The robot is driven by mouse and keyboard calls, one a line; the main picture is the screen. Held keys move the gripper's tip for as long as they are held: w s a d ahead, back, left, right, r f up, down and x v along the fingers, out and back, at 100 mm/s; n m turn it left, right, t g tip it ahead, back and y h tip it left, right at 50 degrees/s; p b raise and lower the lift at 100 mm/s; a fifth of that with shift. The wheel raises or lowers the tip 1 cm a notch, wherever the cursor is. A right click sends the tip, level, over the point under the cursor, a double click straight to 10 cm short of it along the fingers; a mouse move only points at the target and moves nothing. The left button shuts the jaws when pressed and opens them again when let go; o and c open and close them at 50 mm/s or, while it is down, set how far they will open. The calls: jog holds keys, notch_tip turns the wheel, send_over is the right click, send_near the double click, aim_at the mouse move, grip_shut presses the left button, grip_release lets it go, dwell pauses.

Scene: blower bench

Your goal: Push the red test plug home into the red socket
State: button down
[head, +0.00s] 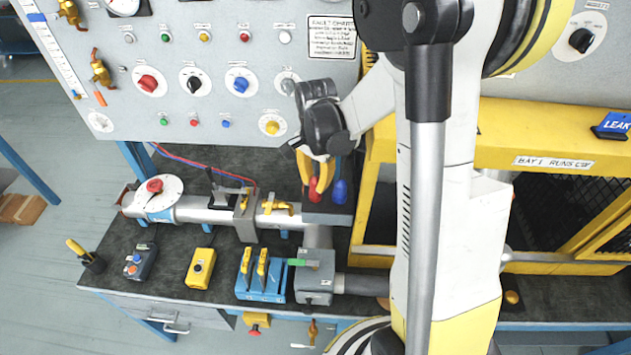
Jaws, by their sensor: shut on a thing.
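My gripper (316,172) has yellow fingers and points down near the middle of the bench. It is shut on a red plug (314,191), whose lower part shows below the fingers. The red plug is over the left part of a grey box (327,212). A blue plug (340,191) stands upright on the same box, just right of the red one. The red socket cannot be made out; the plug and gripper cover that spot. I cannot tell how deep the red plug sits or whether it touches the box.
A grey pipe (205,209) with a yellow-handled valve (281,207) lies left of the box. The control panel (215,40) with several knobs rises behind. A yellow guard frame (368,215) stands close on the right. A blue block (262,287) with yellow levers is in front.

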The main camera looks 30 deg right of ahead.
jog(key=shift+f, duration=0.25)
jog(key=c, duration=1.2)
grip_release()
jog(key=shift+r, duration=0.15)
notch_tip(320, 180, up, 12)
jog(key=shift+f, duration=0.1)
